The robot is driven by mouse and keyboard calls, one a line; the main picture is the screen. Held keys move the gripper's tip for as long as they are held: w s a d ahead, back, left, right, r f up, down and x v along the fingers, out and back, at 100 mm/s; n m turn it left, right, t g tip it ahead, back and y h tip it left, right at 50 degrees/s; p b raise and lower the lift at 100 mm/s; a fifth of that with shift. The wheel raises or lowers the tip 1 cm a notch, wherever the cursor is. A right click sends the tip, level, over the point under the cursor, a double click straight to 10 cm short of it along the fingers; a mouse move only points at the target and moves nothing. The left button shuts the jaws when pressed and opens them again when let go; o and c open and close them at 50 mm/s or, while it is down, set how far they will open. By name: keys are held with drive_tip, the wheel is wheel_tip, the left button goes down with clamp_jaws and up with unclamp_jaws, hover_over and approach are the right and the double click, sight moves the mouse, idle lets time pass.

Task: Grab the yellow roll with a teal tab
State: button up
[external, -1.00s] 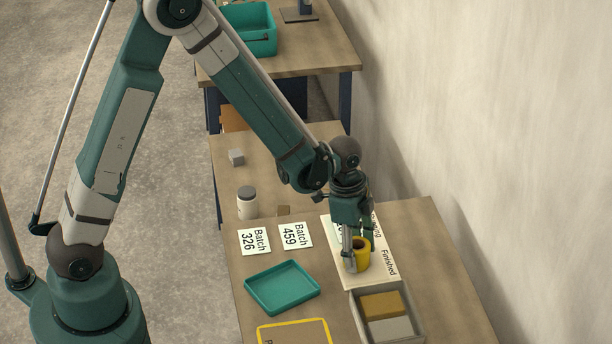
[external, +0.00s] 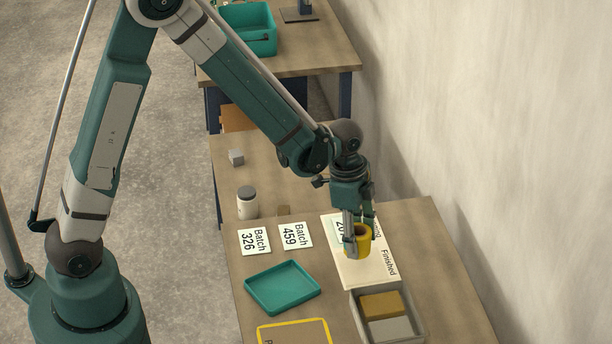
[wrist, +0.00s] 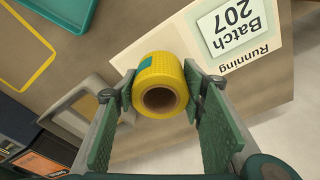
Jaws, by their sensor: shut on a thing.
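The yellow roll (external: 360,240) has a brown core and is held above the white sheet with printed words. In the wrist view the yellow roll (wrist: 160,82) shows a teal tab on its upper left side. My gripper (external: 358,236) is shut on the roll, with one finger on each side; in the wrist view the fingertips of my gripper (wrist: 160,90) touch its sides. The white sheet (external: 365,271) reads "Finished" and, in the wrist view, "Running". A card reading "Batch 207" (wrist: 232,25) lies on it.
Two cards, "Batch 326" (external: 254,241) and "Batch 459" (external: 295,236), lie to the left. A teal tray (external: 282,307), a grey bin (external: 418,325) with blocks and a yellow-edged mat (external: 328,322) are in front. A jar (external: 247,203) stands farther back.

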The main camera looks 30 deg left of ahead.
sight(368, 240)
drive_tip(key=shift+r+p, duration=0.45)
drive_tip(key=shift+r, duration=2.25)
